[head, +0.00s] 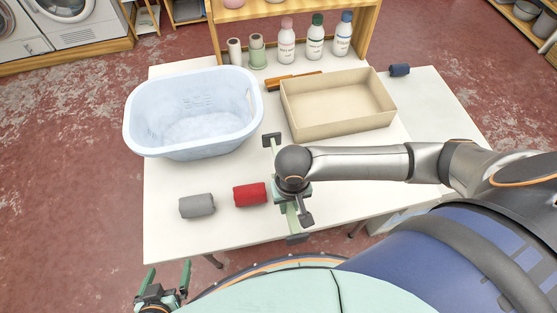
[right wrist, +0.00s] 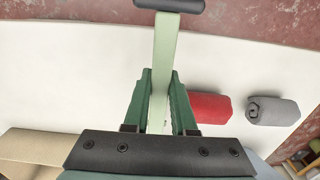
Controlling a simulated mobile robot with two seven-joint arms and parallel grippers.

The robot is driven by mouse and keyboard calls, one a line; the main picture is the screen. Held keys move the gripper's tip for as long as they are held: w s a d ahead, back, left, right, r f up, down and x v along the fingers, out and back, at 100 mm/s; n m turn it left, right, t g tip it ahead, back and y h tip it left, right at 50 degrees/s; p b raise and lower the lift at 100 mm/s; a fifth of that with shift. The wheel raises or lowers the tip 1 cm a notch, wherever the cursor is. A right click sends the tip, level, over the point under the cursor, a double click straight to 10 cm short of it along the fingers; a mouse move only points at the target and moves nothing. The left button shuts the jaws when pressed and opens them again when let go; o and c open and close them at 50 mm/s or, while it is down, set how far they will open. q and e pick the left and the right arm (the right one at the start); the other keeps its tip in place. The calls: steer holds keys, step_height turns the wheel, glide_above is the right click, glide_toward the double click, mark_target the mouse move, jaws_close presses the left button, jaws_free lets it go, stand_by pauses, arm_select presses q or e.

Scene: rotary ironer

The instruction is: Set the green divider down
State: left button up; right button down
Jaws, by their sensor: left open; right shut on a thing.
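The green divider is a long pale green bar with dark end pads; it shows in the head view (head: 292,218) and in the right wrist view (right wrist: 165,50). My right gripper (right wrist: 161,85) is shut on it, with one dark green finger on each side. In the head view my right wrist hides the bar's middle. The bar runs from near the tub to the table's front edge; I cannot tell whether it touches the white table (head: 165,232). My left gripper (head: 168,277) is open and empty, off the table's front edge at lower left.
A red roll (head: 250,194) lies just left of the divider, a grey roll (head: 197,205) further left. A pale blue tub (head: 140,140) and a beige box (head: 345,128) stand behind. A navy roll (head: 399,70) and several bottles (head: 315,42) are at the back.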

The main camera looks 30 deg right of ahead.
steer(key=w, duration=0.2)
steer(key=w+d, duration=0.1)
steer(key=w, duration=0.4)
steer(key=shift+w+d, duration=0.2)
steer(key=shift+d, duration=0.15)
steer(key=w, duration=0.1)
steer(key=b, duration=0.1)
steer(key=w+b, duration=0.1)
steer(key=shift+w+d+f, duration=0.3)
steer(key=shift+w, duration=0.05)
steer(key=shift+w+d+r+b, duration=0.15)
steer(key=shift+w+r+b, duration=0.05)
steer(key=shift+w+b, duration=0.35)
step_height(320, 180, down, 4)
steer(key=b, duration=0.5)
steer(key=shift+r, duration=0.35)
steer(key=c, duration=0.7)
jaws_free()
steer(key=shift+c, duration=0.2)
